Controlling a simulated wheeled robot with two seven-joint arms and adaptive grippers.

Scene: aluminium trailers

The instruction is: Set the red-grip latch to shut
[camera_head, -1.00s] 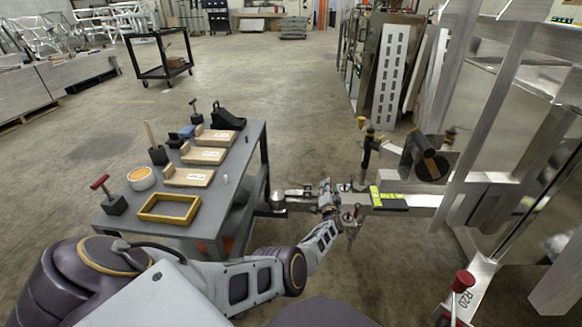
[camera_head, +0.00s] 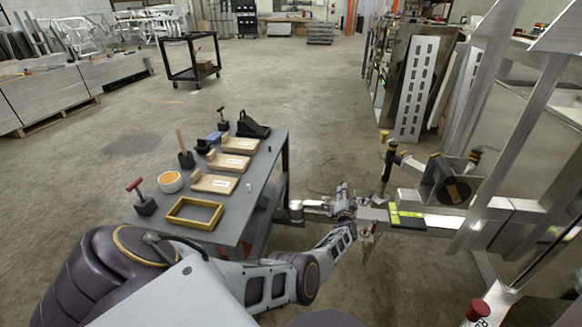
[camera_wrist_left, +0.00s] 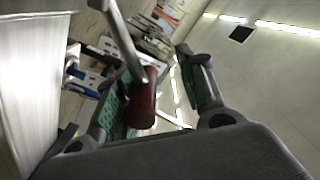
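My left gripper (camera_head: 352,206) reaches to the front end of the trailer's metal tongue (camera_head: 438,219) in the head view. In the left wrist view, the latch's dark red grip (camera_wrist_left: 143,98) sits on a metal rod (camera_wrist_left: 125,42) between the fingers of my left gripper (camera_wrist_left: 158,84). The fingers are spread. The grip is close to the left finger, with a gap to the right finger; I cannot tell whether it touches the left one. In the head view, my gripper and the coupler parts overlap, so the latch's position is unclear. My right gripper is not in view.
A grey table (camera_head: 262,200) with wooden blocks, a yellow frame (camera_head: 195,212) and a red-handled tool (camera_head: 141,197) stands left of the tongue. A black jack (camera_head: 390,160) rises by the tongue. A red cap (camera_head: 477,309) shows at bottom right. Open floor lies beyond.

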